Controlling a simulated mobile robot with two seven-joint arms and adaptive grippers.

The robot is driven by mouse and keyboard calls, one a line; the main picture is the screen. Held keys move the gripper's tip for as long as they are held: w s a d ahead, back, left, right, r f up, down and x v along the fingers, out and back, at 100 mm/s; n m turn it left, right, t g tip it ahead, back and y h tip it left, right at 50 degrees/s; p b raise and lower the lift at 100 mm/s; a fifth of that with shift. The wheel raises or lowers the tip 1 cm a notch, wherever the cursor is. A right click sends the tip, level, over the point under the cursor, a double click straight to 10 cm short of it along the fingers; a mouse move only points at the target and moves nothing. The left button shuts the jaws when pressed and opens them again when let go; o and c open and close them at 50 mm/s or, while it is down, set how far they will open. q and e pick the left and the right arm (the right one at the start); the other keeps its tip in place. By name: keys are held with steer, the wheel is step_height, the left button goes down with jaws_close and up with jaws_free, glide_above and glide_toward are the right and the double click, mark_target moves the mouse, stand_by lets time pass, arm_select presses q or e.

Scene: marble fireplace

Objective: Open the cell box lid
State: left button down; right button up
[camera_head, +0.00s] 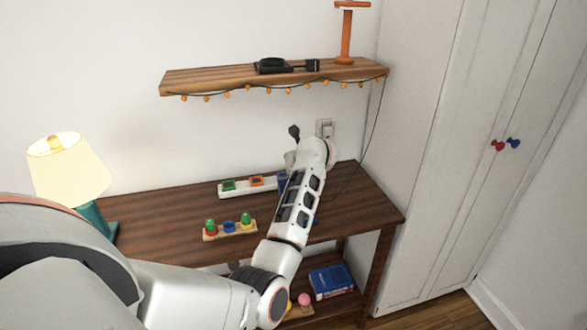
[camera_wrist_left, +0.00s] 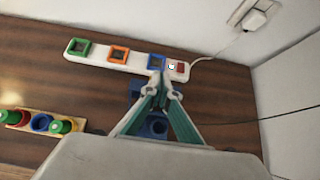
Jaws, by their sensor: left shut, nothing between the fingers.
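My left gripper (camera_wrist_left: 160,82) is shut and empty, its fingertips together just in front of the white strip's right part in the wrist view. The white strip (camera_wrist_left: 100,57) holds a green, an orange and a blue square frame and a red switch at its right end. A blue object (camera_wrist_left: 153,127) shows behind and between the gripper fingers; they cover much of it, and I cannot tell whether it is the cell box or whether its lid is closed. In the head view my left arm hides the gripper and most of this area. My right gripper is not in view.
A wooden tray with coloured cylinders (camera_head: 230,229) stands on the brown table (camera_head: 165,218). A lit lamp (camera_head: 68,168) stands at left. A shelf (camera_head: 215,78) hangs above; a white wardrobe (camera_head: 440,130) is at right. A blue book (camera_head: 331,281) lies below. The table's left middle is clear.

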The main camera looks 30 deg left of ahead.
arm_select(q)
step_height(320, 180, up, 10)
steer(key=s+a+r+m+t+y, duration=0.2)
steer(key=s+a+m+t+y, duration=0.25)
steer(key=s+m+y, duration=0.5)
steer(key=s+d+f+m+t+h, duration=0.4)
steer(key=d+f+m+h, duration=0.45)
steer(key=d+m, duration=0.5)
steer(key=s+d+f+m+t+h, duration=0.4)
steer(key=d+f+m+h, duration=0.5)
steer(key=m, duration=0.7)
steer(key=s+d+f+m+g+h, duration=0.1)
steer(key=s+d+f+m+g, duration=0.3)
steer(key=s+f, duration=0.6)
steer(key=s+d+f+m+g+h, duration=0.1)
steer(key=s+d+f+m+g, duration=0.3)
steer(key=s+f+m, duration=0.3)
steer(key=s+d+f, duration=0.1)
steer(key=s+f, duration=0.2)
steer(key=shift+h, duration=0.3)
steer(key=shift+d, duration=0.1)
